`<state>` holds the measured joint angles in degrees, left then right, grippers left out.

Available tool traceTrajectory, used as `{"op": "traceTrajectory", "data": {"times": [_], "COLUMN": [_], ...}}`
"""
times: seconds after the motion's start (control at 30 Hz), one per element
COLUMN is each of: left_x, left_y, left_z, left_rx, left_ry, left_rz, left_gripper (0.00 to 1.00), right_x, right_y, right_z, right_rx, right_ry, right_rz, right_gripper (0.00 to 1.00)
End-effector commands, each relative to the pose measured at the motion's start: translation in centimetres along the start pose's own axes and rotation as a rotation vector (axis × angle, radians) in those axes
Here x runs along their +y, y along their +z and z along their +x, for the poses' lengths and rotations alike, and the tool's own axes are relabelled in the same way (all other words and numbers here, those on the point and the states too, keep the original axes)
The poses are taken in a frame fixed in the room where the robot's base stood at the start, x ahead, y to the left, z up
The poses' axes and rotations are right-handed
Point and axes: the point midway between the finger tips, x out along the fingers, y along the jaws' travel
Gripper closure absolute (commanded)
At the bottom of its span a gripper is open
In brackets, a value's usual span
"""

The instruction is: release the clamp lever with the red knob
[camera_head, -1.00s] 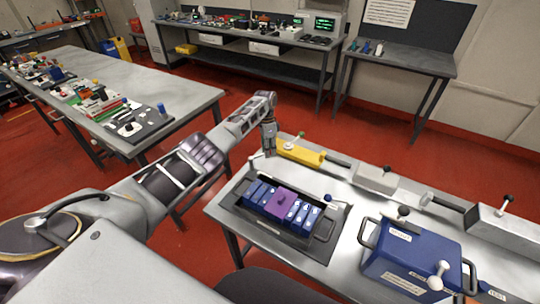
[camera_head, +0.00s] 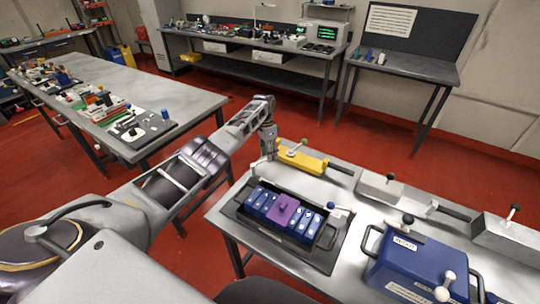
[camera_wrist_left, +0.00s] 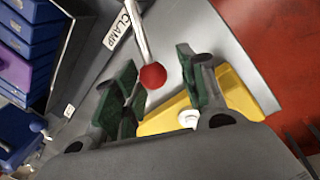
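The clamp lever's red knob (camera_wrist_left: 152,76) sits at the end of a metal rod in the left wrist view, next to a "CLAMP" label (camera_wrist_left: 117,30). My left gripper (camera_wrist_left: 160,84) is open, with its green-padded fingers on either side of the knob. The left finger is close to the knob; I cannot tell whether it touches. In the head view my left gripper (camera_head: 269,155) points down over the bench's far-left edge, by the battery tray's corner. The knob cannot be made out there. My right gripper is not in view.
The dark tray (camera_head: 322,262) holds several blue modules and a purple one (camera_head: 284,208). A blue case (camera_head: 420,262) and grey boxes stand to the right on the bench. Red floor lies behind.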

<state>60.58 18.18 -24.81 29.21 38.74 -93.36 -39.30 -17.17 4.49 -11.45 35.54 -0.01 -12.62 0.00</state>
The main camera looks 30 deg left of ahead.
Motion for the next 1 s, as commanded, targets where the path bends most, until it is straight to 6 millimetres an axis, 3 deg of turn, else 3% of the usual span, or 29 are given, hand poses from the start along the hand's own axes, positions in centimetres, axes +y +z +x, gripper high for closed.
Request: {"op": "traceTrajectory", "data": {"times": [0.57,1.0], "left_x": [0.2,0.1], "left_y": [0.0,0.0], "left_z": [-0.5,-6.0], "left_rx": [-0.005,-0.003], "left_ry": [0.007,0.006], "left_rz": [0.002,0.002], "left_gripper": [0.51,0.51], "right_x": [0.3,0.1], "right_y": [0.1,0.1], "right_z": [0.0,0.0], "right_rx": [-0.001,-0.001], "right_ry": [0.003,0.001], "right_rz": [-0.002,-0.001], "right_gripper": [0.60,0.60]}}
